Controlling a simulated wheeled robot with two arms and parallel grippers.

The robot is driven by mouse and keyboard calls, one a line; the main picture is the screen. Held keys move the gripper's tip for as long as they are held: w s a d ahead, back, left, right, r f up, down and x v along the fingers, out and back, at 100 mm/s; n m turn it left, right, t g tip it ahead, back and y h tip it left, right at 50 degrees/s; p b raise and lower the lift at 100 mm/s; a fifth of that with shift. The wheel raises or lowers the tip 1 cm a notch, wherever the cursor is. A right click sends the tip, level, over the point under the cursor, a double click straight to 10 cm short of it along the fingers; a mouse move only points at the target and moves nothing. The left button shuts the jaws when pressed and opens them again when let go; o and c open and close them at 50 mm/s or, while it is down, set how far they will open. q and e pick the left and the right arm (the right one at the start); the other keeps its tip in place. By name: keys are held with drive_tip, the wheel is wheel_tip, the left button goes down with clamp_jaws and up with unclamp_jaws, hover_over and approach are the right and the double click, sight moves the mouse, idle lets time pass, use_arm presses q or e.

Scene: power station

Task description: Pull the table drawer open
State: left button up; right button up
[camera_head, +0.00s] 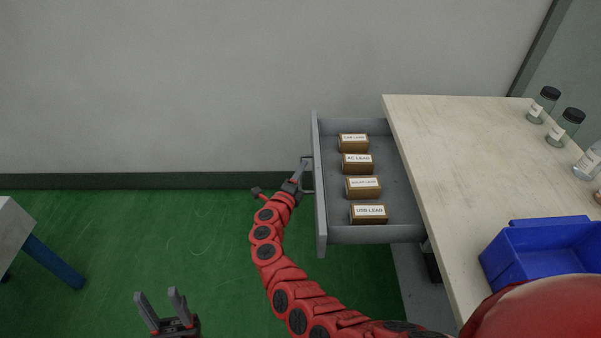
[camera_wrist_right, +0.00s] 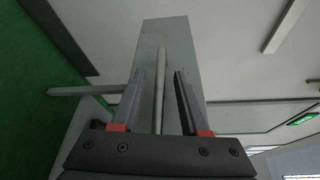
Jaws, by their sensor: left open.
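The grey table drawer (camera_head: 318,225) stands pulled out from the left side of the pale-topped table (camera_head: 455,150). Its handle (camera_head: 308,190) is on the drawer front, facing left. My right gripper (camera_head: 301,166) is at this handle, at the end of the red arm. In the right wrist view the handle bar (camera_wrist_right: 160,85) lies between the two fingers of my right gripper (camera_wrist_right: 157,90), with a gap on each side; the drawer front (camera_wrist_right: 165,38) is beyond. My left gripper (camera_head: 162,300) is open and empty above the green floor, low in the head view.
Several labelled brown boxes (camera_head: 358,164) stand in a row inside the drawer. A blue bin (camera_head: 540,262) and several bottles (camera_head: 565,125) are on the tabletop. The green floor (camera_head: 120,240) left of the drawer is clear up to another table (camera_head: 15,230) at the far left.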

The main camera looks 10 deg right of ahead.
drive_tip(key=v, duration=1.7)
drive_tip(key=shift+s+p, duration=0.2)
drive_tip(key=shift+p, duration=0.2)
drive_tip(key=shift+a, duration=0.15)
